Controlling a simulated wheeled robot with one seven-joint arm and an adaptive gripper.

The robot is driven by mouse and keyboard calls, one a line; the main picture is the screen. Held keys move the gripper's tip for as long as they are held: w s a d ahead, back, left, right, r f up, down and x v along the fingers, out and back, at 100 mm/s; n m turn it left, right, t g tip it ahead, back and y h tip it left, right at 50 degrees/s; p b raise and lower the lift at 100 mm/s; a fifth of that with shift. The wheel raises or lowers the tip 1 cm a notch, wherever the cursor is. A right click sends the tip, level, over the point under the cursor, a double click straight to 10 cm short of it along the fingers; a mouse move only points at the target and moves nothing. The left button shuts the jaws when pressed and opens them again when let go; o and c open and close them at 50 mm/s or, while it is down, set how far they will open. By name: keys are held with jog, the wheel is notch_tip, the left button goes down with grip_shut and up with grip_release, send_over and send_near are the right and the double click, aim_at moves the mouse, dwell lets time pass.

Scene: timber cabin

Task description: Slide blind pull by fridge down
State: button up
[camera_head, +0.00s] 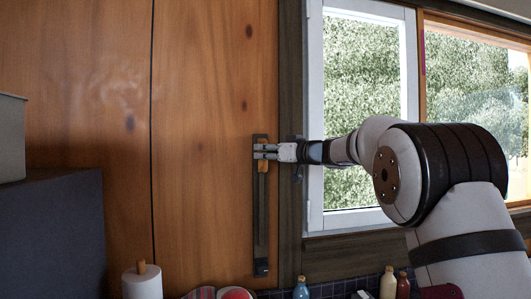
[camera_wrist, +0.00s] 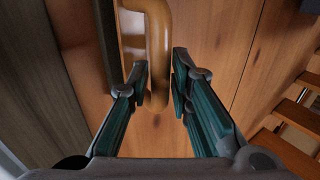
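The blind pull is a dark vertical track (camera_head: 261,220) on the wooden wall, left of the window, with an orange-brown handle (camera_head: 262,168) near its upper end. In the wrist view the handle (camera_wrist: 158,50) is a curved, rounded bar close in front of me. My gripper (camera_head: 266,152) is at the handle's height, reaching in from the right. In the wrist view my gripper (camera_wrist: 160,75) has one finger on each side of the handle's lower part. The fingers are apart, with a narrow gap at the handle, and do not look clamped. The head view hides part of the handle behind the fingers.
A white-framed window (camera_head: 314,120) stands right of the track, behind my arm. A dark box-like block (camera_head: 50,235) is at the left. A paper roll (camera_head: 143,282) and several bottles (camera_head: 388,283) stand below. The wall left of the track is clear.

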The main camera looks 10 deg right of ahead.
grip_shut()
